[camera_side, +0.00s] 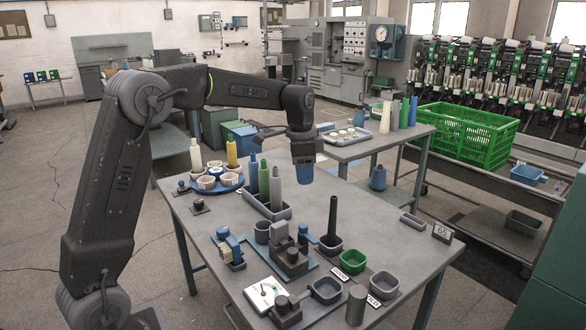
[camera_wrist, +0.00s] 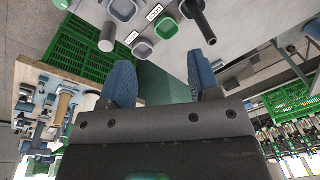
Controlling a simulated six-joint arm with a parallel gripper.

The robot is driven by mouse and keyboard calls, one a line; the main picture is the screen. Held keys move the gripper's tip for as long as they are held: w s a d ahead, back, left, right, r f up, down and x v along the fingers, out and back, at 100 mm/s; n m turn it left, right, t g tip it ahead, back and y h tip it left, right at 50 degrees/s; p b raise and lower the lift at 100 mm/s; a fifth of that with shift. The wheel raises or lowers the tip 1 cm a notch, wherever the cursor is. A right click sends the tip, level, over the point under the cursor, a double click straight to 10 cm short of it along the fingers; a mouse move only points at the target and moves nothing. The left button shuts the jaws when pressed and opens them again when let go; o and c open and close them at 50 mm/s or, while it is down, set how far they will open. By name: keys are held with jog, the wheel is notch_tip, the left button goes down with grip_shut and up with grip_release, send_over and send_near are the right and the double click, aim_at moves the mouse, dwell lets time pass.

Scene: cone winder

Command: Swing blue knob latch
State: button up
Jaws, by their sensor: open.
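My gripper (camera_side: 305,172) hangs above the far part of the grey worktable, pointing down, with blue fingers. In the wrist view its two fingers (camera_wrist: 162,80) stand wide apart with nothing between them. A grey fixture (camera_side: 289,250) on a blue base plate stands on the table nearer the side camera, below and apart from my gripper. A small bluish knob-like part (camera_side: 303,229) shows at its upper right; I cannot tell for sure that it is the latch knob. Another small blue-topped device (camera_side: 223,233) stands left of the fixture.
A grey tray with tall green and grey cones (camera_side: 264,183) stands close left of my gripper. A dark cone (camera_side: 332,217), a green cup (camera_side: 353,261) and grey cups (camera_side: 384,284) stand in front.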

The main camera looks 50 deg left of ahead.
jog(key=s+d+r+n+t, duration=0.1)
jog(key=s+d+r, duration=0.3)
jog(key=s, duration=0.3)
jog(key=shift+d+n, duration=0.4)
jog(key=shift+d, duration=0.25)
